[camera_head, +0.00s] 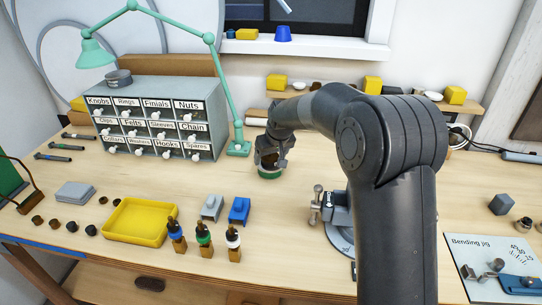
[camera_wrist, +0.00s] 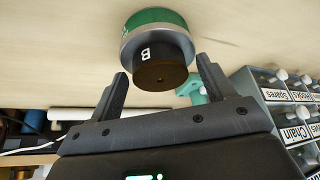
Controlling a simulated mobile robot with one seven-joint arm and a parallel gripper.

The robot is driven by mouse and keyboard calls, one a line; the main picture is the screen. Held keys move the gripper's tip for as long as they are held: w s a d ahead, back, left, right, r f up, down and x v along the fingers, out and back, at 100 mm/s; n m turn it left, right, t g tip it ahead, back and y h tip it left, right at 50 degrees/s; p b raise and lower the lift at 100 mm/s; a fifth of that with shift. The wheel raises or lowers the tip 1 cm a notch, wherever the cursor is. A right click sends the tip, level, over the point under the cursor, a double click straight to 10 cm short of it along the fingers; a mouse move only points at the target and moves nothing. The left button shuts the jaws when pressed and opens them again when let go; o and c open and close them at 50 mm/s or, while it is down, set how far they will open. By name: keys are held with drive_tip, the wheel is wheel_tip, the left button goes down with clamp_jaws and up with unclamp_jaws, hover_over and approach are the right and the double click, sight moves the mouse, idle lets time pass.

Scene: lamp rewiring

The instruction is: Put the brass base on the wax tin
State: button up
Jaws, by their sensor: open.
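The wax tin (camera_wrist: 157,20), green with a silver lid rim, stands on the bench top. It also shows in the head view (camera_head: 269,175), under my gripper. A dark brown round piece marked "B" (camera_wrist: 158,74), apparently the brass base, sits on the tin's lid in the wrist view and looks upright. My gripper (camera_wrist: 163,72) is open, with one finger on each side of this piece and a visible gap at both. In the head view my gripper (camera_head: 270,158) hides most of the piece.
A grey drawer cabinet (camera_head: 160,120) and a green lamp (camera_head: 237,148) stand left of the tin. A clamp device (camera_head: 338,215) is to the right.

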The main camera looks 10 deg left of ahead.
drive_tip(key=v, duration=1.2)
drive_tip(key=s+d+r+m+h, duration=0.1)
drive_tip(key=s+d+r+m, duration=0.1)
drive_tip(key=s+d+r, duration=0.5)
drive_tip(key=s+d+f+m, duration=0.1)
drive_tip(key=s+d+f, duration=0.1)
drive_tip(key=s+d, duration=0.3)
drive_tip(key=s+d+f+m+t+h, duration=0.1)
drive_tip(key=s+d, duration=0.5)
drive_tip(key=s, duration=0.8)
drive_tip(key=s+d+f+m, duration=0.2)
drive_tip(key=s+d, duration=0.3)
drive_tip(key=s, duration=0.4)
drive_tip(key=shift+s+d+f+t+h, duration=0.2)
drive_tip(key=shift+d+f+t+h, duration=0.1)
drive_tip(key=shift+f, duration=0.35)
